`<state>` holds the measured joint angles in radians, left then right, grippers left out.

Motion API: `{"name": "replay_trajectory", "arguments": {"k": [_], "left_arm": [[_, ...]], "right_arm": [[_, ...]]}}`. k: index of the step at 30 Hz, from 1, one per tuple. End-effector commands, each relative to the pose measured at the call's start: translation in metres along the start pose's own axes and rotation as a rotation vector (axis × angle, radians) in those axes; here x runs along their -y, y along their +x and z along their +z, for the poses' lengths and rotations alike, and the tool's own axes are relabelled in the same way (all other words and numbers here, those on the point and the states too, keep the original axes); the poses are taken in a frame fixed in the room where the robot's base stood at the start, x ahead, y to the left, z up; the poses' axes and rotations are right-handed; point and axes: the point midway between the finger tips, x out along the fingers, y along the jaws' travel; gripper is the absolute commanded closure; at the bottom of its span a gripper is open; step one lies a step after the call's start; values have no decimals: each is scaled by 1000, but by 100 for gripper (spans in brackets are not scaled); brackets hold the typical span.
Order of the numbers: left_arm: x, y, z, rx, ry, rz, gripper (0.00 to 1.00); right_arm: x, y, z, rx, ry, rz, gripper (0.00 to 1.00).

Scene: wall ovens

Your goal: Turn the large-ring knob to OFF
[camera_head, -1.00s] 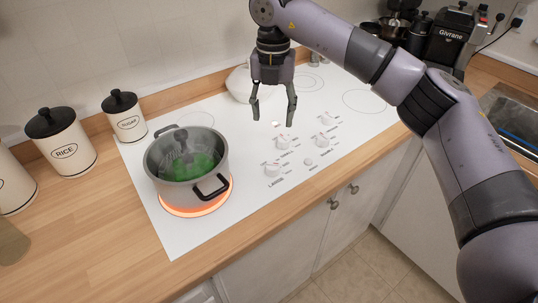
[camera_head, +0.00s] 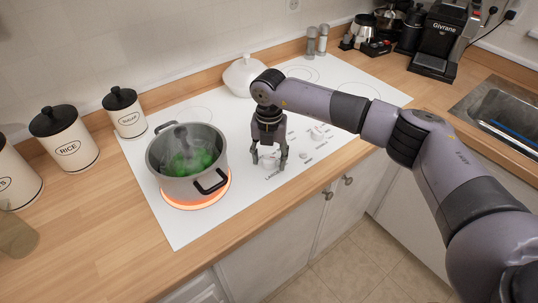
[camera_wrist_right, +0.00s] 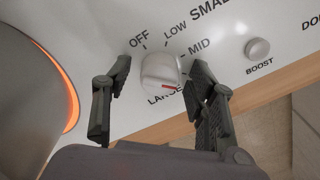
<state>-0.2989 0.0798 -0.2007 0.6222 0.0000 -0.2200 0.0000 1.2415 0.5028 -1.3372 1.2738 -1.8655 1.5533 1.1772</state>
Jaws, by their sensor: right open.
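The large-ring knob (camera_wrist_right: 160,72) is white and round, beside a partly hidden LARGE label, with OFF, LOW and MID printed around it. A red mark on it points to the lower right in the wrist view, away from OFF. My right gripper (camera_wrist_right: 162,74) is open, with one finger on each side of the knob and gaps visible. In the head view the right gripper (camera_head: 269,163) points down over the front of the white cooktop (camera_head: 185,232). The knob also shows between its fingers (camera_head: 268,162). My left gripper is out of view.
A grey pot (camera_head: 185,168) with green contents stands on a glowing orange ring (camera_head: 200,205), left of the gripper. A BOOST button (camera_wrist_right: 258,48) lies to the knob's right. Other knobs (camera_head: 318,134) sit behind. A white lidded dish (camera_head: 245,75) stands at the back.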

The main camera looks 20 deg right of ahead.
Motion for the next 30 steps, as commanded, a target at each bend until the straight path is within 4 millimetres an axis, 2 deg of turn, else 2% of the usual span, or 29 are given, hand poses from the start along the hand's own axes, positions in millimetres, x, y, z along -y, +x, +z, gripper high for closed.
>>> {"name": "replay_trajectory", "arguments": {"k": [7,27,30], "left_arm": [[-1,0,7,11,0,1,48],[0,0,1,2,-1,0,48],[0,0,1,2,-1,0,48]], "right_arm": [[0,1,0,1,0,0,48],[0,0,0,0,0,1,92],[0,0,0,0,-1,1,96]]}}
